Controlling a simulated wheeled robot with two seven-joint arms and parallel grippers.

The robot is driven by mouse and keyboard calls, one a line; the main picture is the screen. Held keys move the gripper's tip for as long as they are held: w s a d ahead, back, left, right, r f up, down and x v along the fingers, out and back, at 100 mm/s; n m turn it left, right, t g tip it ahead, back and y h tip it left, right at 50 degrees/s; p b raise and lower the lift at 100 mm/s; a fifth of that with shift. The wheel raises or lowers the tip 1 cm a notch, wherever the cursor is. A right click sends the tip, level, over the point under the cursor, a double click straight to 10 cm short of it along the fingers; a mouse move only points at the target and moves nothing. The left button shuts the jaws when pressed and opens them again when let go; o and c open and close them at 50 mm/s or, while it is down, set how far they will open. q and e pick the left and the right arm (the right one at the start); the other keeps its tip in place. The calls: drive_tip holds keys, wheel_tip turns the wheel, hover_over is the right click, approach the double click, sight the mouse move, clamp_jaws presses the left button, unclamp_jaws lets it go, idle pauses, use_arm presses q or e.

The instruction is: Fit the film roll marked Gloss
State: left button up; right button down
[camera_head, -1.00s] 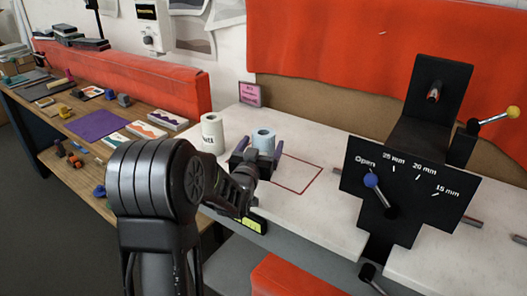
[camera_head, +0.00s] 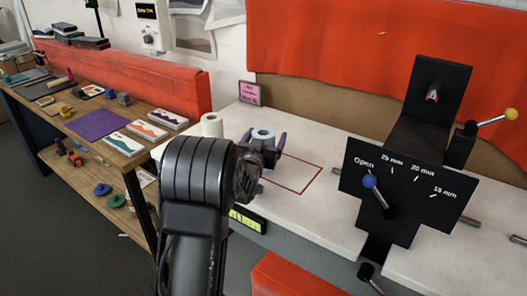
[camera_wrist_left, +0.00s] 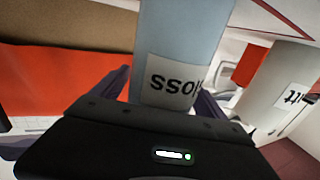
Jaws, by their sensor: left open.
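The light blue film roll (camera_head: 263,134) stands upright on the white bench. In the left wrist view, the roll (camera_wrist_left: 185,35) carries a label reading "Gloss", upside down. My left gripper (camera_head: 264,145) is open, with its purple fingers on either side of the roll; I cannot tell if they touch it. In the left wrist view the gripper (camera_wrist_left: 165,95) also straddles the roll. A cream roll (camera_head: 212,123) stands to the left, partly hidden by my arm; its wrist-view label (camera_wrist_left: 293,97) ends in "tt".
The machine's blue-knobbed lever (camera_head: 371,182) points at "Open". A yellow-knobbed handle (camera_head: 500,117) sticks out at its right. A red outline (camera_head: 305,186) on the bench is empty. A wooden shelf unit with a purple mat (camera_head: 98,124) stands at the left.

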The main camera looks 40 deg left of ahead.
use_arm(q)
drive_tip(key=shift+c, duration=0.4)
drive_tip(key=shift+r, duration=0.1)
clamp_jaws()
idle(0.3)
